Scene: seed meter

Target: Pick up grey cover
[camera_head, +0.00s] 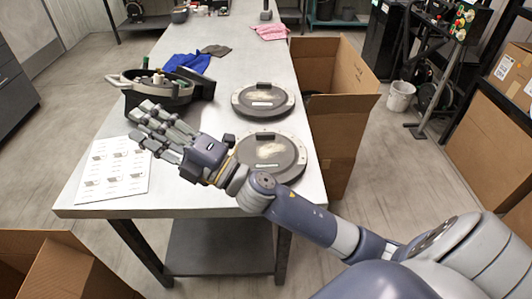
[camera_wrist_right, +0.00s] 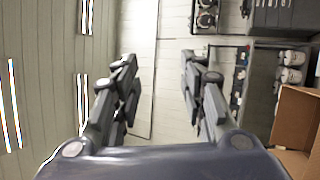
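Two round grey covers with pale rims lie flat on the metal table in the head view. The farther cover (camera_head: 264,100) is in full view. The nearer cover (camera_head: 275,152) is partly hidden on its left by my right wrist. My right gripper (camera_head: 143,122) is held left of the covers, over the table's front left part, with its fingers pointing left. In the wrist view my right gripper (camera_wrist_right: 158,72) has its fingers spread apart with nothing between them. The wrist view shows no cover. My left gripper is in neither view.
A black housing (camera_head: 150,95) with items in it stands just beyond my right gripper. A printed sheet (camera_head: 115,172) lies at the table's front left. Blue cloth (camera_head: 188,62) lies farther back. An open cardboard box (camera_head: 345,125) stands against the table's right side.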

